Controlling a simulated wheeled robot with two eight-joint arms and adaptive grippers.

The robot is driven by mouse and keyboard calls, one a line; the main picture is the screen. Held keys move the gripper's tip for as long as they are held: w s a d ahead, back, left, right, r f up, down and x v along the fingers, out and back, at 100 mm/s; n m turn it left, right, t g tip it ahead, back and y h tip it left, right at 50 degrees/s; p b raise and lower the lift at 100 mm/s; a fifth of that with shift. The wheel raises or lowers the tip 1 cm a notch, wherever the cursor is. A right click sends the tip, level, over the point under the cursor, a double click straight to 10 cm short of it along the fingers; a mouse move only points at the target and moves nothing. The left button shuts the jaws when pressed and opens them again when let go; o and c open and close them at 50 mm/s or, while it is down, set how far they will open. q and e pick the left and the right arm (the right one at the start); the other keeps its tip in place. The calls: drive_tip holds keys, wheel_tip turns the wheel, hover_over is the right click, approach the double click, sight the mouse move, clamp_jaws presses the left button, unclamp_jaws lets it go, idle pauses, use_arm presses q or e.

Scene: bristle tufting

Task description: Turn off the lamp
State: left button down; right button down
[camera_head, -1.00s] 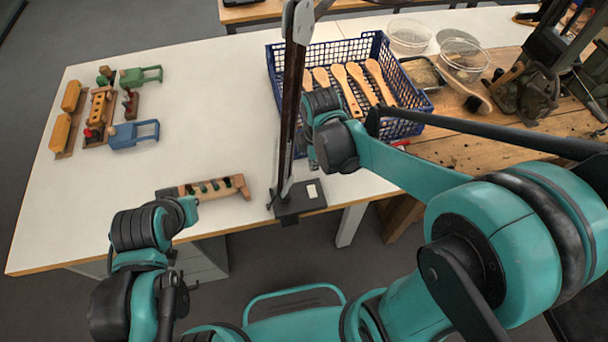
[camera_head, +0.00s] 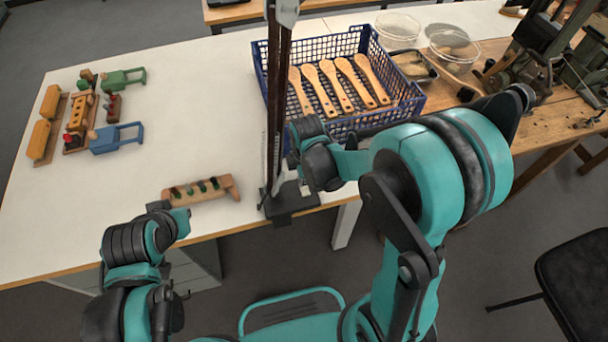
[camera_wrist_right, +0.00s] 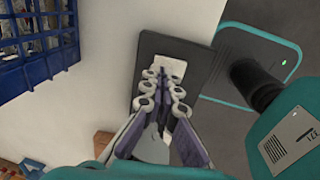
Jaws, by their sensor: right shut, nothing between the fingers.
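The lamp (camera_head: 278,95) stands at the table's front edge as a tall dark post on a dark flat base (camera_head: 288,203). Its upper end runs out of the top of the head view. The base (camera_wrist_right: 200,60) also shows in the right wrist view, with a white patch (camera_wrist_right: 172,67) on it. My right gripper (camera_wrist_right: 161,82) is shut and empty, its fingertips over the base beside the white patch. I cannot tell whether they touch. In the head view the right wrist hides most of the gripper. My left arm is at the lower left; its fingers are not clear.
A wooden block toy (camera_head: 201,190) lies left of the base. More wooden toys (camera_head: 118,138) are at the far left. The white table (camera_head: 190,110) is clear between.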

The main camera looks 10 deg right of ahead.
drive_tip(key=shift+w+f, duration=0.1)
drive_tip(key=shift+f, duration=0.6)
drive_tip(key=shift+f, duration=0.1)
drive_tip(key=shift+w+f+b, duration=0.1)
drive_tip(key=shift+f+b, duration=0.25)
drive_tip(key=shift+b, duration=0.25)
drive_tip(key=shift+r, duration=0.15)
drive_tip(key=shift+s, duration=0.2)
